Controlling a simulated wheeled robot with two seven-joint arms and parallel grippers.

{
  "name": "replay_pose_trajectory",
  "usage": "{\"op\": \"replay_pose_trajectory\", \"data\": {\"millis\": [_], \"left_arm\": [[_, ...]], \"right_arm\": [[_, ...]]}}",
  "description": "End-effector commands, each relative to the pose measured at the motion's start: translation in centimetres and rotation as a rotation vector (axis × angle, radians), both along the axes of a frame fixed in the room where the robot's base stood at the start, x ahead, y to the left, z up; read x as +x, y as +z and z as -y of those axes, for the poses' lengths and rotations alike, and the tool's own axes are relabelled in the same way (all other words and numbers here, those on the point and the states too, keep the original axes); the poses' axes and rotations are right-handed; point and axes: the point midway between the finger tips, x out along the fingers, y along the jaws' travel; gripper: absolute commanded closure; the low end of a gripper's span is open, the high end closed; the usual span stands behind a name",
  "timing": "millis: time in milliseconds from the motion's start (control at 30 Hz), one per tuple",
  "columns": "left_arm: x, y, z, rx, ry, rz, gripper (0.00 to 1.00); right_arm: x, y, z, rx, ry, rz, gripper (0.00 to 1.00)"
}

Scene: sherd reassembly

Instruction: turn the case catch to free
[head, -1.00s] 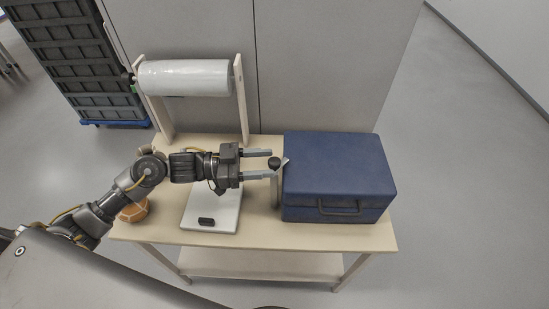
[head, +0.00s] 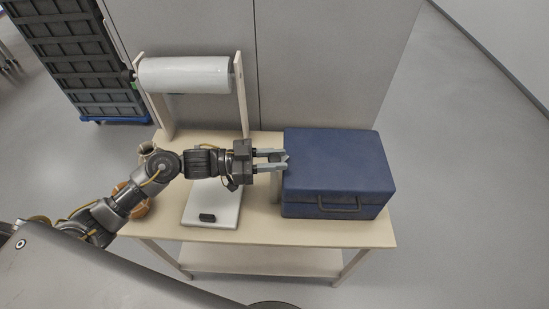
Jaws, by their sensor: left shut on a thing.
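The blue case (head: 338,165) sits shut on the right part of the table, with its handle on the front face. The case catch (head: 284,158) is at the left side of the case, mostly hidden by my left gripper. My left gripper (head: 272,160) reaches in from the left, its two fingers closed in on the catch's knob at the case's left edge. The dark knob is now largely covered by the fingers, and I cannot tell the catch's exact angle. My right gripper is not in view.
The wooden table (head: 310,235) carries a white board (head: 222,212) with a small black block (head: 207,217) on it. A white roll (head: 186,75) hangs on a wooden stand behind. Brown pottery (head: 137,205) is partly hidden behind my left arm. A grey wall stands behind.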

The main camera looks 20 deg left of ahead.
Motion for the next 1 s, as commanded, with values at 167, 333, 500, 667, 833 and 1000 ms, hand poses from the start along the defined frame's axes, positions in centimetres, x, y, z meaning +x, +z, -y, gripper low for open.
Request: {"op": "replay_pose_trajectory", "data": {"millis": [167,333,500,667,833,1000], "left_arm": [[-0.1,0.1,0.0,-0.001,0.024,-0.002,0.94],[-0.1,0.4,0.1,-0.003,0.098,-0.004,0.94],[-0.2,0.5,0.1,-0.004,0.221,-0.007,0.94],[-0.2,0.4,0.1,-0.004,0.353,-0.007,0.94],[-0.1,0.3,0.1,-0.003,0.478,-0.006,0.94],[-0.1,0.2,0.1,-0.003,0.58,-0.004,0.94]], "right_arm": [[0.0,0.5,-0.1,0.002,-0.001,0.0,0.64],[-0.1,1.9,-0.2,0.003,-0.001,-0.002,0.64],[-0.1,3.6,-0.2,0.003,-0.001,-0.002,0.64],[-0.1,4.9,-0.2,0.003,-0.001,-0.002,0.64],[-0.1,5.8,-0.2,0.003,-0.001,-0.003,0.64],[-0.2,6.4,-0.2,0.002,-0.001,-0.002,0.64]]}}
